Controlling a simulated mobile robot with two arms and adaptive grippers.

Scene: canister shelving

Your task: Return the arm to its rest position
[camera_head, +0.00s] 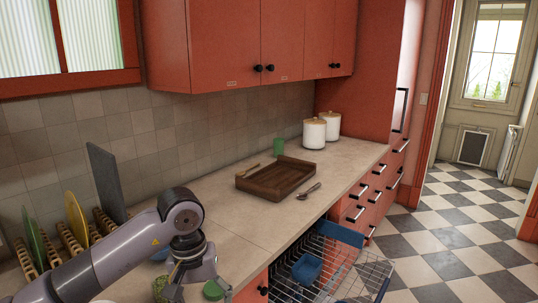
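My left arm comes in from the lower left, bent at its elbow, with its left gripper (195,284) low over the near end of the counter (225,222). The gripper points down and its fingers are partly cut off by the lower edge, so I cannot tell whether it is open or shut. Small green items (213,290) show close around the fingers; whether they touch them is unclear. My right gripper is not in view. Two white canisters with wooden lids, a front one (314,135) and a rear one (332,125), stand at the counter's far end.
A dark wooden tray (277,189) lies mid-counter, with a spoon (308,188) and a green cup (279,146) near it. A wooden rack (70,240) holds plates at left. A wire dishwasher rack (350,278) with a blue bowl (307,268) juts out below. Red cabinets (240,45) hang above.

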